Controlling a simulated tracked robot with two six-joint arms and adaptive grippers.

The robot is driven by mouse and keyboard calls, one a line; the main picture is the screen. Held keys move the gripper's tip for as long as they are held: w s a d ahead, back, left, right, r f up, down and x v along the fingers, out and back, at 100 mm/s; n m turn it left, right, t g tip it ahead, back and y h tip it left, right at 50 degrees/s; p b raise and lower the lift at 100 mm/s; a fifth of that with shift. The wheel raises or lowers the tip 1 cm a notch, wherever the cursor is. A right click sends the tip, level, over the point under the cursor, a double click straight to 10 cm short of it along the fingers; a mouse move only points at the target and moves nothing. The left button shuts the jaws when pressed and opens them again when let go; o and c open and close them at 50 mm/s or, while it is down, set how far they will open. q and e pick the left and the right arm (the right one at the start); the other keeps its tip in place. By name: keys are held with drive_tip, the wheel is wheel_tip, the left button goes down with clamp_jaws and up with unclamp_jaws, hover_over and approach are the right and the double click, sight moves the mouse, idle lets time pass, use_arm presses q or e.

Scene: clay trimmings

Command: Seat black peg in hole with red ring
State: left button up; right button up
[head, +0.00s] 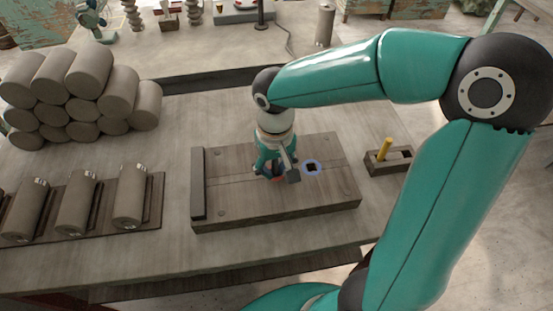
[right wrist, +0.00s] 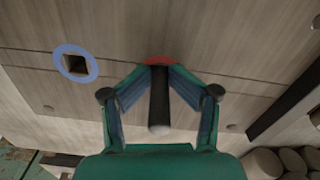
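My right gripper (head: 271,174) points down over the wooden board (head: 235,202). In the right wrist view its two fingers (right wrist: 160,72) close from both sides on the black peg (right wrist: 159,105). The peg stands along the gripper's axis, its near end towards the camera. The red ring (right wrist: 157,61) shows as an arc at the peg's far end; a bit of it (head: 278,179) shows below the gripper in the head view. The hole inside it is hidden, so I cannot tell how deep the peg sits. My left gripper is not in view.
A blue ring (head: 312,167) surrounds an empty square hole right of the gripper. A wooden holder (head: 402,163) with a yellow peg (head: 384,149) stands right of the board. Clay cylinders are stacked (head: 88,75) at left, and several more lie on a rack (head: 152,213).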

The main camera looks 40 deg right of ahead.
drive_tip(key=shift+r, duration=0.35)
wheel_tip(320, 180, up, 13)
drive_tip(key=p, duration=0.2)
drive_tip(key=shift+f+p, duration=0.2)
drive_tip(key=shift+p, duration=0.15)
